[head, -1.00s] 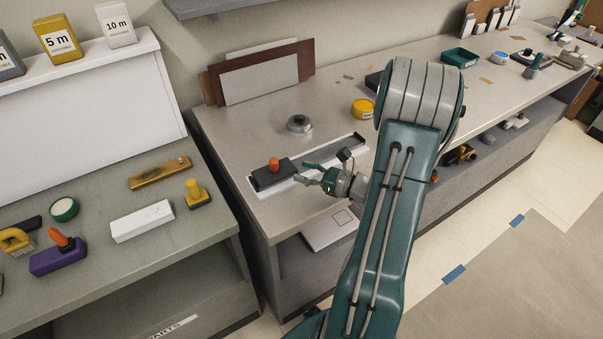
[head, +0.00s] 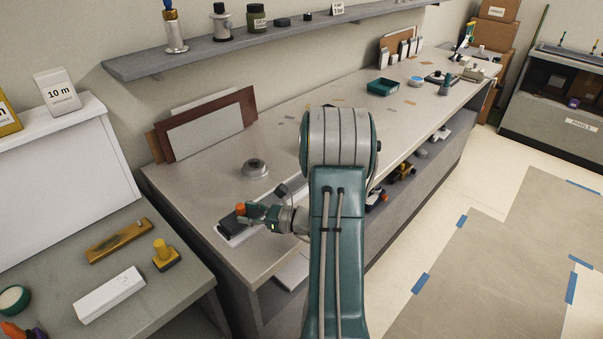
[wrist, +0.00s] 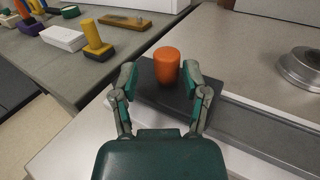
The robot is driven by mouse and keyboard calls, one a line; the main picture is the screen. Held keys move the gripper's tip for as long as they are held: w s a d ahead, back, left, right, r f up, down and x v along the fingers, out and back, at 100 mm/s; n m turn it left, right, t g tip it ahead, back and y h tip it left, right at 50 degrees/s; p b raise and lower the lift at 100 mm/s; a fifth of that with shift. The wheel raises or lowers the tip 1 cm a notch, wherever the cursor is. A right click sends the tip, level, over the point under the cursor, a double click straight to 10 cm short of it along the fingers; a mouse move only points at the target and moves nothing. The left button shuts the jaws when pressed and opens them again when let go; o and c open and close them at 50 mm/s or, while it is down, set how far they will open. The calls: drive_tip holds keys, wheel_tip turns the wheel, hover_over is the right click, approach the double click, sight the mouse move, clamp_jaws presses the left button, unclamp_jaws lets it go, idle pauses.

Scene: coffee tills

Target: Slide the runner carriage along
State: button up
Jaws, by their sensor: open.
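The runner carriage (wrist: 148,88) is a dark block with an upright orange knob (wrist: 167,65). It sits at the left end of a white-edged rail (wrist: 258,133) with a dark channel. In the head view, the carriage (head: 230,222) is partly hidden by my gripper, and my arm covers much of the rail. My gripper (wrist: 160,77) is open. In the wrist view its two green fingers stand on either side of the knob, with a visible gap on each side. I cannot tell if a finger touches it.
A round metal piece (head: 254,169) lies on the counter behind the rail. Framed boards (head: 205,128) lean at the wall. The left bench holds a white box (head: 110,294), a brass level (head: 119,241) and a yellow-knobbed block (head: 165,255). A gap separates bench and counter.

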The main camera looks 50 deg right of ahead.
drive_tip(key=shift+w+a, duration=0.4)
drive_tip(key=shift+w, duration=0.4)
drive_tip(key=shift+c, duration=0.9)
drive_tip(key=shift+d, duration=0.3)
drive_tip(key=c, duration=0.6)
drive_tip(key=shift+d+f, duration=0.1)
drive_tip(key=shift+d, duration=0.15)
clamp_jaws()
drive_tip(key=shift+d, duration=0.35)
drive_tip(key=shift+s+d, duration=0.2)
drive_tip(key=shift+d, duration=3)
drive_tip(key=shift+s+d, duration=0.25)
drive_tip(key=shift+d, duration=2.9)
drive_tip(key=shift+s+d, duration=0.2)
drive_tip(key=shift+d, duration=3)
